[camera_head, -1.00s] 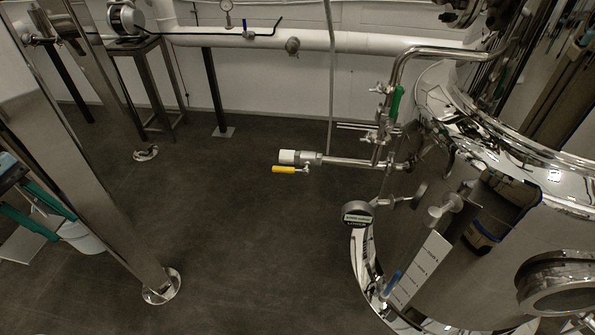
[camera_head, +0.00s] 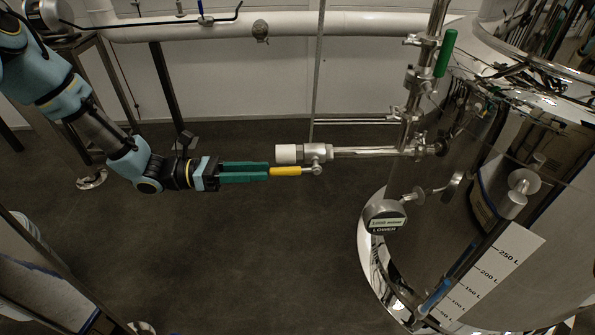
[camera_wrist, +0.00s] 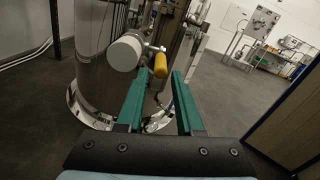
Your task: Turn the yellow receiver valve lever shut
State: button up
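The yellow receiver valve lever (camera_head: 286,171) points left, lying roughly level just below the white-capped pipe end (camera_head: 287,154). Its right end joins the metal valve body (camera_head: 317,153). My gripper (camera_head: 268,171), with green fingers, reaches in from the left, its tips at the lever's free end. In the wrist view my gripper (camera_wrist: 160,73) is open, and the yellow lever (camera_wrist: 160,65) shows between and just beyond the fingertips. Whether a finger touches it I cannot tell. The white cap (camera_wrist: 125,52) is left of the lever there.
The shiny steel tank (camera_head: 540,210) stands at the right, with a round gauge (camera_head: 386,218) below the valve pipe. A green-handled valve (camera_head: 446,53) rises on the vertical pipe. A white pipe (camera_head: 350,30) runs along the back wall. The floor below my arm is clear.

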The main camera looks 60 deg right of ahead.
aim_at(298, 170)
jog(key=x, duration=0.9)
jog(key=shift+s+d, duration=0.1)
jog(key=shift+s, duration=0.05)
grip_shut()
jog(key=shift+b, duration=0.3)
dwell(0.8)
